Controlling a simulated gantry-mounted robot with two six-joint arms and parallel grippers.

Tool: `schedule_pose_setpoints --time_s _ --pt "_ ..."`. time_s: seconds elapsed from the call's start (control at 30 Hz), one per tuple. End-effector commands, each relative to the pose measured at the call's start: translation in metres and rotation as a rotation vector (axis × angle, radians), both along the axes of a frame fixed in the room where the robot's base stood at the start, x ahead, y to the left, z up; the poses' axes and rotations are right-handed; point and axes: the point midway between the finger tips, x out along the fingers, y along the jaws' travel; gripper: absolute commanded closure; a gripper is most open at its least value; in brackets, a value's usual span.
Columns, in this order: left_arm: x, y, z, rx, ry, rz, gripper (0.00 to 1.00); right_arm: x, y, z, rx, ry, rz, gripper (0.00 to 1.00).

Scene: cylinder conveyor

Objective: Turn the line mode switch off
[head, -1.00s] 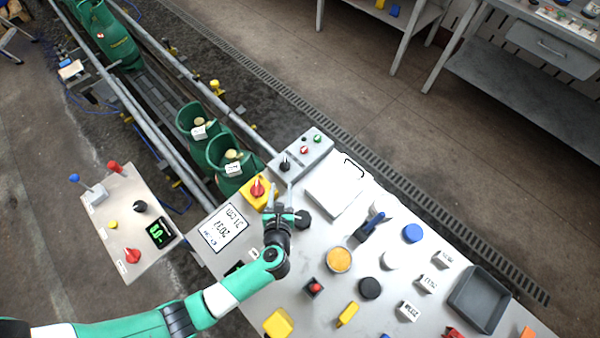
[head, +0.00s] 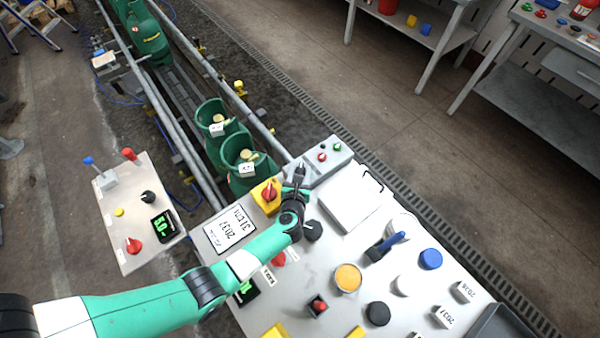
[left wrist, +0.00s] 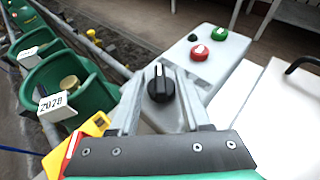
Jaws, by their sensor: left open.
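The black rotary switch (left wrist: 160,84) with a white pointer line sits on a grey control box (left wrist: 205,62) beside a red button and a green button. In the left wrist view its pointer line points up the picture, away from my gripper. My left gripper (left wrist: 160,105) is open, with one finger on each side of the knob; I cannot tell whether they touch it. In the head view the left gripper (head: 299,173) covers most of the knob at the near end of the grey box (head: 322,160). My right gripper is not in view.
A yellow box with a red knob (head: 269,192) stands just left of my gripper. A white clipboard (head: 350,200) lies right of it. Green gas cylinders (head: 243,158) stand on the conveyor behind. Several caps and blocks, including a blue cap (head: 430,259), occupy the table.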

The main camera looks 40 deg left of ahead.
Motion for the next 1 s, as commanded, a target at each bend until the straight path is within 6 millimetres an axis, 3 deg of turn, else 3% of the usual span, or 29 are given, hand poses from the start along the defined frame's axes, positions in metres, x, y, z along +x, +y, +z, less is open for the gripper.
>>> schedule_pose_setpoints --time_s 0.17,0.43,0.77,1.0 --pt "0.0 0.0 0.001 0.0 0.0 0.0 0.53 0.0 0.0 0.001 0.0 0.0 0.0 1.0" --pt "0.0 0.0 0.0 0.0 0.0 0.0 0.99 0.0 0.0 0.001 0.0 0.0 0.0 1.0" --pt "0.0 0.0 0.001 0.001 0.001 -0.003 1.0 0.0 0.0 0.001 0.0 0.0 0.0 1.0" --pt "-0.001 0.002 0.003 0.001 0.004 -0.054 1.0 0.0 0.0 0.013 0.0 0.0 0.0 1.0"
